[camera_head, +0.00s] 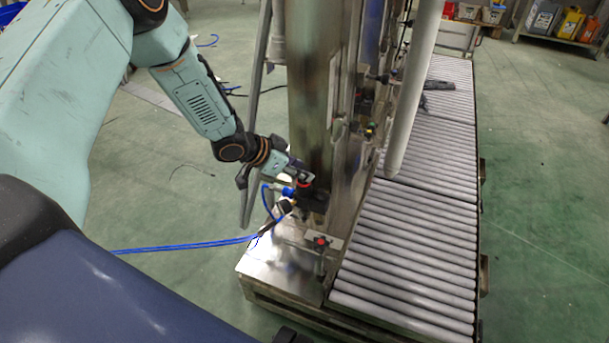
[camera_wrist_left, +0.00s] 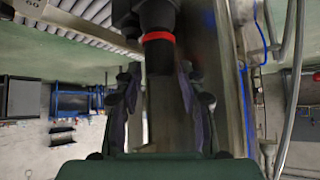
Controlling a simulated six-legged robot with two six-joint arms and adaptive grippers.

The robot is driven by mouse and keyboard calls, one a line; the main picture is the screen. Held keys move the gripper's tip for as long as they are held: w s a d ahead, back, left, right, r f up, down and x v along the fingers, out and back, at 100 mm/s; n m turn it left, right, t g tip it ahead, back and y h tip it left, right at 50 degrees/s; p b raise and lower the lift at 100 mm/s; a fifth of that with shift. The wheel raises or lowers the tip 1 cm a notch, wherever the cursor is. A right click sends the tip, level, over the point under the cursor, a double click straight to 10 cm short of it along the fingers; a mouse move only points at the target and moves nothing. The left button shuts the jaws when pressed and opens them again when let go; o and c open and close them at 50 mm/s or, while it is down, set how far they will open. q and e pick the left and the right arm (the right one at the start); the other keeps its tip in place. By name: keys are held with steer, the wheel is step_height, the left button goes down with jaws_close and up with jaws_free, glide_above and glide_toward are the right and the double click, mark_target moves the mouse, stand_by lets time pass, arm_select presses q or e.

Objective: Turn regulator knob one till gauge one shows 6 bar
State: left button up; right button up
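The regulator knob (camera_wrist_left: 159,56) is a dark cylinder with a red ring at its base, at the top middle of the left wrist view. In the head view a red ring (camera_head: 305,183) shows at the regulator on the steel column. My left gripper (camera_head: 302,178) is at this regulator. In the wrist view its two fingers (camera_wrist_left: 159,82) stand apart, one on each side of the knob's end, with narrow gaps visible. A small dark round part (camera_head: 285,206), perhaps a gauge, is below the gripper; no dial or reading can be made out. My right gripper is not in view.
Blue hoses (camera_head: 190,246) run from the regulator to the left, close to my gripper. A roller conveyor (camera_head: 410,250) stands right of the column. A small red-topped valve (camera_head: 320,242) is on the steel base plate.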

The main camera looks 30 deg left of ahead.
arm_select(q)
steer(key=shift+x, duration=0.95)
